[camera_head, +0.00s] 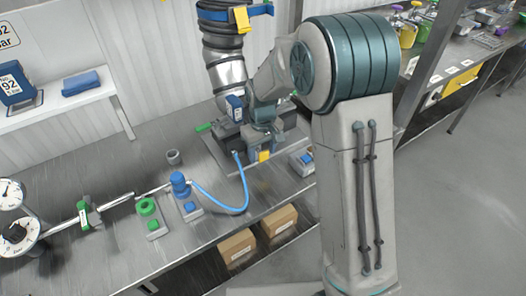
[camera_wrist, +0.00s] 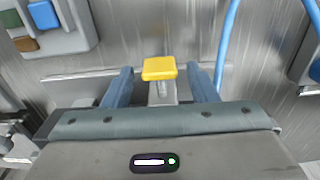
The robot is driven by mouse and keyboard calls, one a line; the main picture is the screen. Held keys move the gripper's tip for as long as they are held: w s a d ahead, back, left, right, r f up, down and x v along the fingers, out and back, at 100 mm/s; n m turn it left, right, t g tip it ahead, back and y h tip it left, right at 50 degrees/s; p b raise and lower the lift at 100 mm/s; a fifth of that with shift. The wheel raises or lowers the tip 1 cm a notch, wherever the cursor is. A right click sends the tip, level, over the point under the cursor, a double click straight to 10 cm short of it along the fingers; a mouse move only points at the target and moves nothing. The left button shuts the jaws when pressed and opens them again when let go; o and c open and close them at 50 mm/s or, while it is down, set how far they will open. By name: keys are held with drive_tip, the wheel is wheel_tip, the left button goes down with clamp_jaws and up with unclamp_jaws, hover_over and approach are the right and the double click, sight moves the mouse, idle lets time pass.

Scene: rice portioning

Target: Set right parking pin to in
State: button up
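A yellow-capped pin (camera_wrist: 160,69) on a short grey stem stands between my gripper's two blue fingers in the wrist view. It looks like the parking pin; the frames show no label for right or left. Its yellow cap also shows in the head view (camera_head: 264,156), just at my gripper's end. My gripper (camera_wrist: 161,85) is open, with a gap between each finger and the stem. It points down at the front edge of the dark fixture (camera_head: 229,144) on the bench. I cannot tell how deep the pin sits.
A blue hose (camera_head: 222,207) curves from a blue valve (camera_head: 179,184) to the fixture. A green button (camera_head: 147,206) and gauges (camera_head: 14,232) are at left. A small button box (camera_head: 303,160) stands close right of my gripper. Cardboard boxes (camera_head: 237,247) sit below the bench.

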drive_tip(key=shift+s, duration=0.1)
wheel_tip(320, 180, up, 14)
drive_tip(key=b, duration=0.1)
idle(0.4)
drive_tip(key=shift+d, duration=0.1)
drive_tip(key=s+d+m+t, duration=0.1)
drive_tip(key=s+d+m, duration=0.1)
drive_tip(key=s+d, duration=0.2)
drive_tip(key=s+d+m+t, duration=0.1)
drive_tip(key=s+d+m, duration=0.1)
drive_tip(key=s, duration=0.9)
drive_tip(key=s+d+m+t, duration=0.1)
drive_tip(key=s+d, duration=0.4)
drive_tip(key=s, duration=0.3)
drive_tip(key=shift+s+d+f+m, duration=0.2)
drive_tip(key=shift+d+f+m, duration=0.15)
drive_tip(key=shift+f+m, duration=0.1)
idle(1.6)
